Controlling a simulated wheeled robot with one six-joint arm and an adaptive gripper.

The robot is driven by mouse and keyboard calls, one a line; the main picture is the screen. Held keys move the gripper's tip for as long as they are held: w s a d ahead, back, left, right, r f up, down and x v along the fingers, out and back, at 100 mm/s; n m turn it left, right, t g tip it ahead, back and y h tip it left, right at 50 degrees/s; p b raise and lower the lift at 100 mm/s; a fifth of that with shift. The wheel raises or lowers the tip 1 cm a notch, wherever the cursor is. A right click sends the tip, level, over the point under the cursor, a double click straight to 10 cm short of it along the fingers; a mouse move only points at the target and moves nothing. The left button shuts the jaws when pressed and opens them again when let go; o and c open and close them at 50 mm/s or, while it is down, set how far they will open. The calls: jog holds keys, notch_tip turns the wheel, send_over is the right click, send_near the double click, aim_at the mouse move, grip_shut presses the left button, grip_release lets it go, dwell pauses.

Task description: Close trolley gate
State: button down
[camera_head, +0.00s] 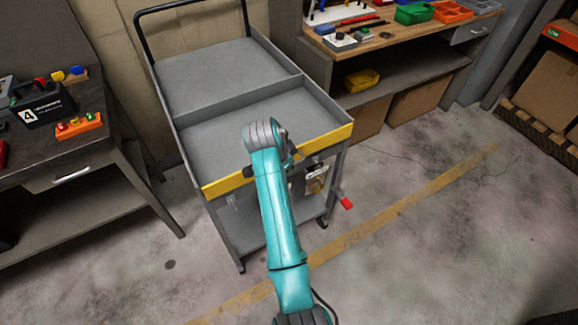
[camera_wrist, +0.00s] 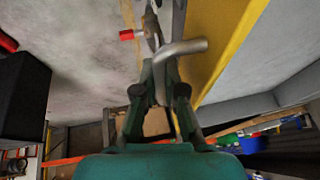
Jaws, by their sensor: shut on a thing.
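The grey trolley (camera_head: 178,110) stands in the middle of the head view. Its gate (camera_head: 325,141), with a yellow top strip, stands roughly upright along the front edge; I cannot tell whether it is fully flush. The yellow strip also shows in the wrist view (camera_wrist: 222,45). My gripper (camera_wrist: 165,68) is shut on the bent grey metal handle (camera_wrist: 190,46) at the gate. In the head view my teal arm hides the gripper and the gate's middle. A red-tipped lever (camera_head: 346,203) sticks out at the trolley's front right and shows in the wrist view (camera_wrist: 127,34).
A dark workbench (camera_head: 95,150) with a black case (camera_head: 45,108) stands at the left. A wooden-topped bench (camera_head: 400,35) with bins stands behind right, with cardboard boxes (camera_head: 420,102) below. The concrete floor at front right is clear, crossed by a yellow line (camera_head: 400,207).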

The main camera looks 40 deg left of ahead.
dwell(0.3)
jog(key=c, duration=1.5)
grip_release()
jog(key=shift+c, duration=0.2)
jog(key=v, duration=1.2)
jog(key=shift+w, duration=0.1)
